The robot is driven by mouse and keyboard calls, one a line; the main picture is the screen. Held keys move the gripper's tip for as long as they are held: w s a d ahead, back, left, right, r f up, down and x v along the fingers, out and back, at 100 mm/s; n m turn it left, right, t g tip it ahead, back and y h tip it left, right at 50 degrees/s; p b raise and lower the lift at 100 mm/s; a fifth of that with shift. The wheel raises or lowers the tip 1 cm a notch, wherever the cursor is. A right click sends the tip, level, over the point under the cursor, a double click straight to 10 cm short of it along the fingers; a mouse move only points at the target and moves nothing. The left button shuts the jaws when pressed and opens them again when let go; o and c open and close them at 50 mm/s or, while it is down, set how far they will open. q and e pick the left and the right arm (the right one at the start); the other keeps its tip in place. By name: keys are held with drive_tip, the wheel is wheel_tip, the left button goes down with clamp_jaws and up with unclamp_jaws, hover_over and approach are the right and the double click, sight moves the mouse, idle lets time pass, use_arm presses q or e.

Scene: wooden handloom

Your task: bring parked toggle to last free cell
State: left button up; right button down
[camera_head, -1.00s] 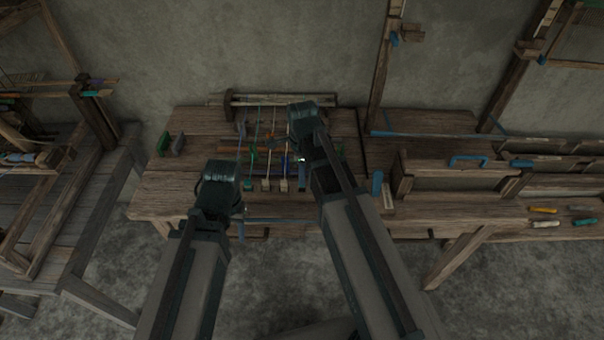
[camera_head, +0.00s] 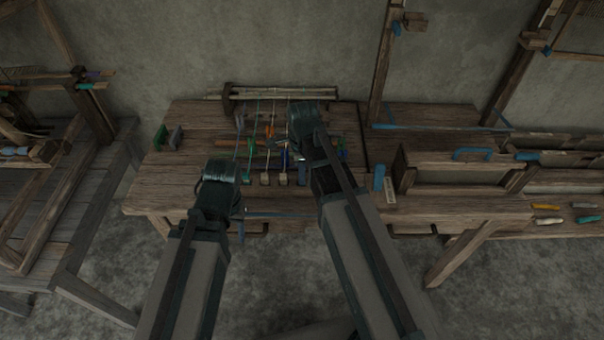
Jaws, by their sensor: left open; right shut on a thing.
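On the wooden bench (camera_head: 185,190), several thin cords run from a rail (camera_head: 270,94) at the back toward the front. Pale blocks, one of them here (camera_head: 265,179), sit at their front ends. A green piece (camera_head: 250,146) and an orange piece (camera_head: 270,132) lie among the cords. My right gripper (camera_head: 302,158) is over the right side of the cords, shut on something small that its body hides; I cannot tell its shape. My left gripper (camera_head: 242,209) is open and apart, above the bench's front edge. I cannot make out which piece is the parked toggle or which cell is free.
A green and a grey block (camera_head: 168,137) stand at the bench's left. A blue cylinder (camera_head: 379,178) stands right of my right arm, next to a wooden box frame (camera_head: 455,170). A loom frame (camera_head: 75,190) stands at far left. The bench's left front is clear.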

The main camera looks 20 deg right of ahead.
drive_tip(key=shift+f, duration=0.35)
drive_tip(key=c, duration=0.8)
unclamp_jaws()
drive_tip(key=shift+r, duration=0.1)
wheel_tip(320, 180, up, 14)
drive_tip(key=p, duration=1.3)
drive_tip(key=shift+p, duration=0.35)
